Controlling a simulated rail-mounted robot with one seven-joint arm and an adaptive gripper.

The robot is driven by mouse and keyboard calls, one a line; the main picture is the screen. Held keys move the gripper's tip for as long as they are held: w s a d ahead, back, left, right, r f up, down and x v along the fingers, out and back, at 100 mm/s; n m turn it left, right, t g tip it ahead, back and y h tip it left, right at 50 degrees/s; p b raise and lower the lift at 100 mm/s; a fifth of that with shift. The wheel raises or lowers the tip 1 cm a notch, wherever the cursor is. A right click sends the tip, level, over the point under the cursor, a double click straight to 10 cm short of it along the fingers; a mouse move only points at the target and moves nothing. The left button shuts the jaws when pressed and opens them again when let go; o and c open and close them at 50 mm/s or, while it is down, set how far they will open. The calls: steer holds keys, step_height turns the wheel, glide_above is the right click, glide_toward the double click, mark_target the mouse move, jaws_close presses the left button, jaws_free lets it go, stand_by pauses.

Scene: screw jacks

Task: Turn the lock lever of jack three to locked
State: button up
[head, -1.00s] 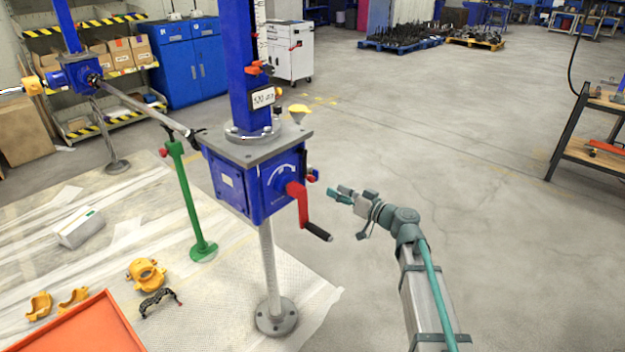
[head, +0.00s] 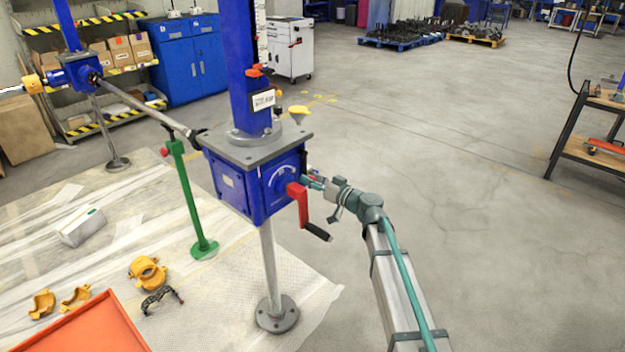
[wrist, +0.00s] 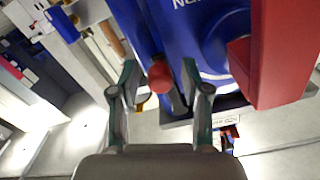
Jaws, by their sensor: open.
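The near blue jack gearbox (head: 258,190) stands on a grey post and carries a red crank (head: 300,200) with a black grip. I cannot read its label clearly enough to tell its number. My gripper (head: 311,183) is at the gearbox's right side, just behind the crank. In the wrist view, the red ball knob (wrist: 160,80) of a small dark lever (wrist: 178,102) sits between my two open fingers, with no clear contact. The red crank also fills the upper right there (wrist: 280,50). In the head view, my gripper and the crank mostly hide the lever.
A long shaft (head: 150,110) runs left from the gearbox to another blue jack (head: 75,72). A green stand (head: 190,200) supports it. Yellow clamps (head: 146,270) and an orange tray (head: 85,330) lie at lower left.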

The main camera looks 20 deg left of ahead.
steer(key=shift+c, duration=0.4)
jaws_close()
